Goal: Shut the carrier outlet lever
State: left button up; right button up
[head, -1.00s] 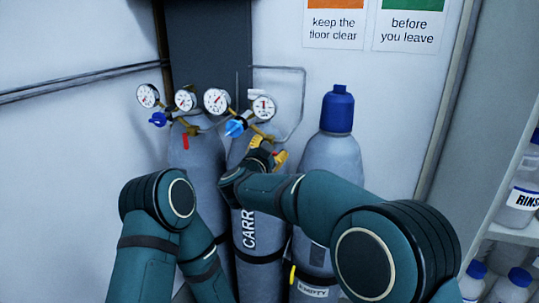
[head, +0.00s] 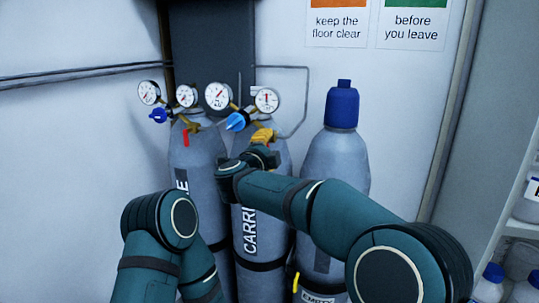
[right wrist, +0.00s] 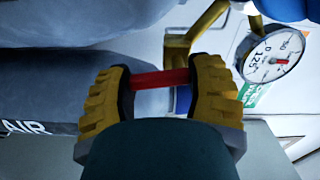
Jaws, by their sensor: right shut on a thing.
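The carrier cylinder (head: 250,232) is the grey middle one, its label partly hidden by my right arm. Its regulator has two gauges and a blue knob (head: 236,121). My right gripper (head: 263,136) is at its outlet, below the right gauge. In the right wrist view, a red lever (right wrist: 160,78) spans the gap between the yellow finger pads, and the gripper is shut on it. In the head view the gripper hides this lever. My left arm shows at the lower left; its gripper is out of view.
The left cylinder (head: 193,158) has its own regulator and a red lever (head: 186,137) pointing down. A blue-capped cylinder (head: 335,160) tagged empty stands on the right, behind my right arm. Shelves with bottles (head: 489,283) are at the far right.

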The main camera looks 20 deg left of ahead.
jog(key=shift+a+f+m+b, duration=0.15)
jog(key=shift+m+b, duration=0.4)
jog(key=shift+m, duration=0.55)
jog(key=o, duration=1.2)
jog(key=shift+r, duration=0.2)
